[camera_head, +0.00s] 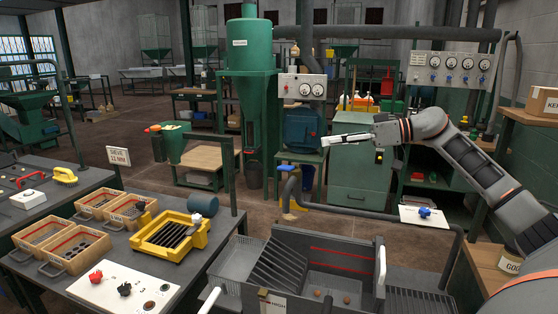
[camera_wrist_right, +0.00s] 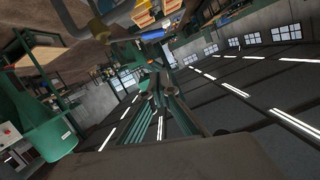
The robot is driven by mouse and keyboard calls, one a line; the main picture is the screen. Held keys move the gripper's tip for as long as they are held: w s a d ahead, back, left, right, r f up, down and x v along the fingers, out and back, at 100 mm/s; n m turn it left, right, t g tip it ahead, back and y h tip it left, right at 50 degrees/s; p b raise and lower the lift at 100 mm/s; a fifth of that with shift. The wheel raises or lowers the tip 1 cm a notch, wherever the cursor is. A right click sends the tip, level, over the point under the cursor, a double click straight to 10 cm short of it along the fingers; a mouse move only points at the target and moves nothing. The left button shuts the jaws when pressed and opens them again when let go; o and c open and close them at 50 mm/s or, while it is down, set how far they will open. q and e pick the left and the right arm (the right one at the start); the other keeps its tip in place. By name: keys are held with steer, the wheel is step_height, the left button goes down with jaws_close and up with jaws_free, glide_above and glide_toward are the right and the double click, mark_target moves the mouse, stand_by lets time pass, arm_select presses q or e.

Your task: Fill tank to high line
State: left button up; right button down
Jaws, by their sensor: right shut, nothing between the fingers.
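A grey open tank (camera_head: 345,257) stands at the bottom centre of the head view, with red level lines on its inner back wall. Its floor is visible with a few small brown lumps, and I see no clear water surface. A grey pipe (camera_head: 375,215) runs behind the tank toward this plate. My right gripper (camera_head: 327,141) is shut and empty, raised in the air behind and above the tank, well away from the knob. My left gripper is not in view.
A white panel (camera_head: 122,288) with red and black knobs lies front left, near a yellow slotted tray (camera_head: 170,235) and wooden boxes (camera_head: 75,249). A white handle (camera_head: 381,265) rises at the tank's right side. A shelf with a cardboard box (camera_head: 543,101) stands far right.

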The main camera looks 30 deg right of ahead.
steer(key=shift+r, duration=0.1)
stand_by(0.3)
steer(key=p, duration=0.2)
glide_above(290, 167)
steer(key=d, duration=0.3)
step_height(290, 167, down, 2)
steer(key=shift+s+a+f, duration=0.1)
steer(key=shift+a+f, duration=0.15)
steer(key=shift+f, duration=0.45)
steer(key=shift+w+a+f, duration=0.1)
steer(key=shift+a+f, duration=0.2)
steer(key=shift+f, duration=0.45)
steer(key=shift+s+a+f, duration=0.1)
steer(key=shift+a+f, duration=0.15)
steer(key=shift+f, duration=0.45)
